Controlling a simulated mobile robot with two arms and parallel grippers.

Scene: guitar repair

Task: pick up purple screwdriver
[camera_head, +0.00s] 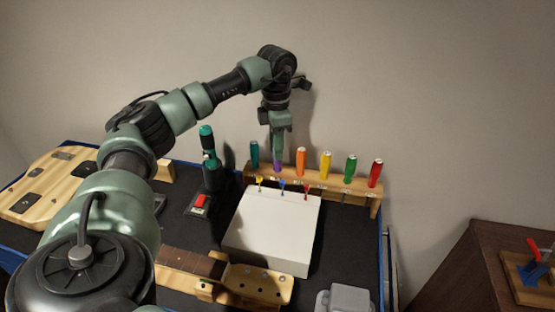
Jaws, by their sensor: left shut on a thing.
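The purple screwdriver (278,165) is upright in the wooden rack (345,183) at the back of the workbench, between the teal and orange screwdrivers. My left gripper (277,153) points straight down over it and is shut on its handle. Only a low part of the purple handle shows below the fingers. Whether its shaft is still in the rack is hidden behind the white box. My right gripper is not in view.
A teal screwdriver (254,154) stands close on the left, an orange one (301,161) close on the right, with yellow, green and red ones beyond. A white box (270,232) with small coloured pieces stands in front. A teal-topped tool (209,150) stands left.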

